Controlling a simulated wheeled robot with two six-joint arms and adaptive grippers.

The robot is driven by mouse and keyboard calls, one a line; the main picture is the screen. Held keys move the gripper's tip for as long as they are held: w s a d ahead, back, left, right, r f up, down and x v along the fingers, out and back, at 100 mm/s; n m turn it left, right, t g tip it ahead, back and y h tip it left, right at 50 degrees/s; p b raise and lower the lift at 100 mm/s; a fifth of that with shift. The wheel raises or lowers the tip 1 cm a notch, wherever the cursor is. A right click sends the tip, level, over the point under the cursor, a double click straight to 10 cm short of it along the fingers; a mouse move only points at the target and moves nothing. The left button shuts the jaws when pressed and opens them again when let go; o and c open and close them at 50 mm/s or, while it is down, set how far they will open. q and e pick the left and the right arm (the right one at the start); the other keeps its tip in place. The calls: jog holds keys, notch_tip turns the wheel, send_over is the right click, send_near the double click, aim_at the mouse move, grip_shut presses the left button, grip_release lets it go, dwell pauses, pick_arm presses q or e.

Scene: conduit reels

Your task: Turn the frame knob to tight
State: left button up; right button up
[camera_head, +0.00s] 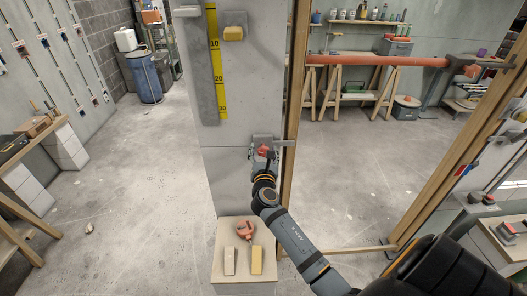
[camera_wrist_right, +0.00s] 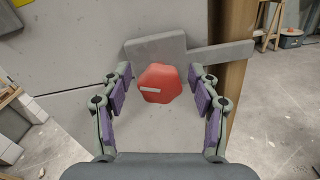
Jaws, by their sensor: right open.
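The frame knob (camera_wrist_right: 159,83) is a red, many-sided knob with a pale bar mark pointing left. It sits in front of a grey metal bracket (camera_wrist_right: 155,48) on the pale panel beside a wooden post. In the head view the knob (camera_head: 263,149) shows small at the middle, partly hidden by my right gripper (camera_head: 264,162). In the right wrist view my right gripper (camera_wrist_right: 160,100) is open, with one purple-padded finger on each side of the knob and gaps to both. No wording for tight is readable. My left gripper is not in view.
A small wooden stand (camera_head: 229,239) below holds a red-handled tool (camera_head: 244,231) and two blocks. A wooden post (camera_head: 291,110) runs just right of the knob. A yellow scale (camera_head: 214,60) is on the panel above. Open concrete floor lies to both sides.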

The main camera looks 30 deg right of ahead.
jog(key=shift+c, duration=0.5)
jog(key=c, duration=1.1)
